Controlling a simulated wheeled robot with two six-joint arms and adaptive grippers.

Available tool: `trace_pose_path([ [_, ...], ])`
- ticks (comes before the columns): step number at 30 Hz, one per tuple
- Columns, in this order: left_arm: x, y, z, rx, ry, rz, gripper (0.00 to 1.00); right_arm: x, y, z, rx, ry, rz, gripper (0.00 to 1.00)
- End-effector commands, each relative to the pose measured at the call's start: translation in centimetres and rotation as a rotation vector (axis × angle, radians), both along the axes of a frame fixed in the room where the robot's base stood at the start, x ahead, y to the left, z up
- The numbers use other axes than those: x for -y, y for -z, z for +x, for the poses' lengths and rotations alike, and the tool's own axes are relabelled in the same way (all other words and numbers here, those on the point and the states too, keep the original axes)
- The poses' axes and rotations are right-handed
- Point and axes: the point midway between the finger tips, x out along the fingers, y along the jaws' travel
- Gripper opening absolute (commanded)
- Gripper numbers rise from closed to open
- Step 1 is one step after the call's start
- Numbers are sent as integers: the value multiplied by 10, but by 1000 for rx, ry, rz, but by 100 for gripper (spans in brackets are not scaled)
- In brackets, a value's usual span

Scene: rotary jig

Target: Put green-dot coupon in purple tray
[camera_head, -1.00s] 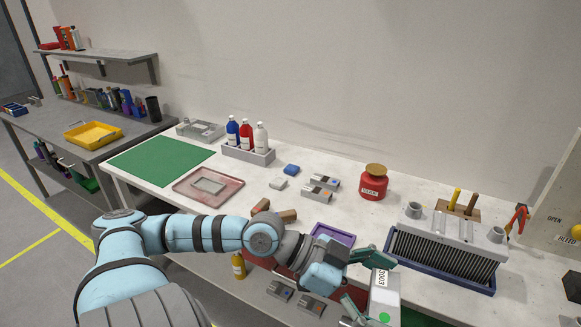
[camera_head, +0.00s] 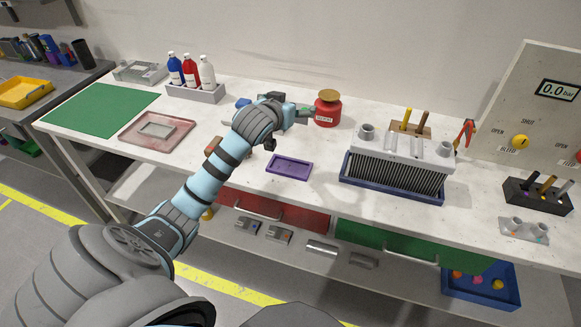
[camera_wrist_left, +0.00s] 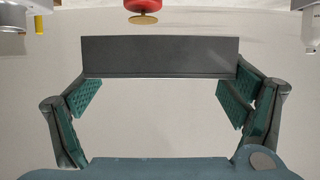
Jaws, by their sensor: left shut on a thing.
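The purple tray (camera_head: 289,167) lies empty on the white table, near its front edge. My left gripper (camera_head: 303,113) is above the table behind the tray, beside the red jar. In the left wrist view the left gripper (camera_wrist_left: 160,96) is shut on a dark grey rectangular block (camera_wrist_left: 160,57), which spans its two fingers. This looks like the coupon; its green dot does not show now. In the head view the block is hidden by the gripper and wrist. My right gripper is not in view.
The red jar (camera_head: 327,110) stands right beside the gripper. A finned block in a blue tray (camera_head: 390,191) stands right of the purple tray. A bottle rack (camera_head: 196,94), a pinkish tray (camera_head: 157,132) and a green mat (camera_head: 100,113) are to the left. Table around the purple tray's right is clear.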

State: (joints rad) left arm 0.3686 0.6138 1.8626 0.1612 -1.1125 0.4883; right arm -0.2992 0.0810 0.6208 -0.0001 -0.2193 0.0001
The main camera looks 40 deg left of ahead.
Motion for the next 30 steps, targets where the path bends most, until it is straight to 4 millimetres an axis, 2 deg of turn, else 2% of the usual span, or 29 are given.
trace_pose_path([
  [2,-1,18,0,-5,-12,0,58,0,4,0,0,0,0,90],
  [9,-1,111,-1,-8,-10,0,58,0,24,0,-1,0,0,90],
  [12,0,139,0,-4,-7,2,58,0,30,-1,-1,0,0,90],
  [17,0,162,0,-4,-7,4,58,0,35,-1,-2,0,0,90],
  [22,0,194,0,-2,-6,3,58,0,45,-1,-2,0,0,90],
  [30,-1,196,0,-1,-6,4,58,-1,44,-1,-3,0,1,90],
])
